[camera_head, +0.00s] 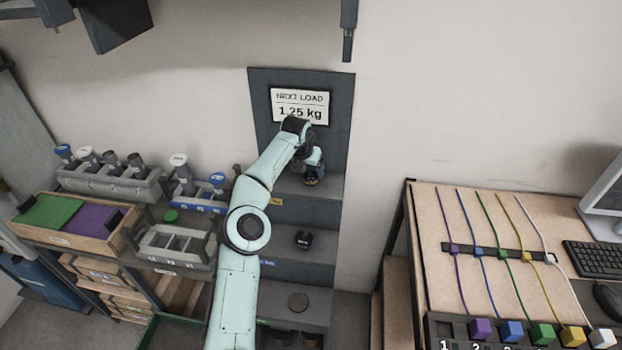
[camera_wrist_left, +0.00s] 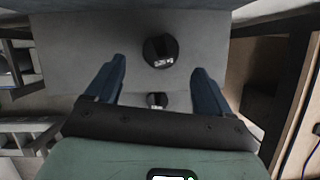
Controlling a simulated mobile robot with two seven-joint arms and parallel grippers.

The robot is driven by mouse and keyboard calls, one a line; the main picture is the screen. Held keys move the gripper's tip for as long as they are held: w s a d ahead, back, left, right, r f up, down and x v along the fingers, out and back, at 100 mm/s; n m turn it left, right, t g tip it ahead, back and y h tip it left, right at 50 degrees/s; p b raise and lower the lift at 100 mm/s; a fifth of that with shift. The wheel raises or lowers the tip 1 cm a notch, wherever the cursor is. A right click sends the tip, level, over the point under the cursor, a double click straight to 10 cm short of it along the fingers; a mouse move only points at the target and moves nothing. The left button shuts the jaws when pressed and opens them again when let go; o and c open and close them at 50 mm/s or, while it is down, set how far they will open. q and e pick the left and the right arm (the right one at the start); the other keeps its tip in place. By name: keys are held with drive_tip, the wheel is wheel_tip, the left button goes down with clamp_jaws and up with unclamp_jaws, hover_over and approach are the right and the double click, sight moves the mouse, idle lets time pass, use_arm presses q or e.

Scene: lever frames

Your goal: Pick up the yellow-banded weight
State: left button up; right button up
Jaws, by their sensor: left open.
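My left gripper (camera_head: 314,168) reaches over the top step of the grey stepped stand (camera_head: 341,190). In the left wrist view its two blue-grey fingers (camera_wrist_left: 157,84) are apart with nothing held between them. A dark round weight (camera_wrist_left: 161,50) with a white label stands on the step beyond the fingertips. In the head view the gripper partly covers a dark weight (camera_head: 311,181) on the top step. A second dark weight (camera_head: 303,239) stands on the middle step; a smaller one (camera_wrist_left: 157,100) shows between the fingers. I cannot make out a yellow band clearly on any weight.
A sign (camera_head: 300,105) reading "NEXT LOAD 1.25 kg" hangs on the stand's back panel. A round disc (camera_head: 298,301) lies on the lowest step. A table (camera_head: 430,205) with coloured cables stands right.

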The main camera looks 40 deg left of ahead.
sight(311, 178)
use_arm(q)
drive_tip(key=x, duration=0.5)
drive_tip(key=shift+w+r+p, duration=0.1)
drive_tip(key=shift+p, duration=0.2)
drive_tip(key=c, duration=1.3)
drive_tip(key=shift+r, duration=0.1)
drive_tip(key=shift+c, duration=0.2)
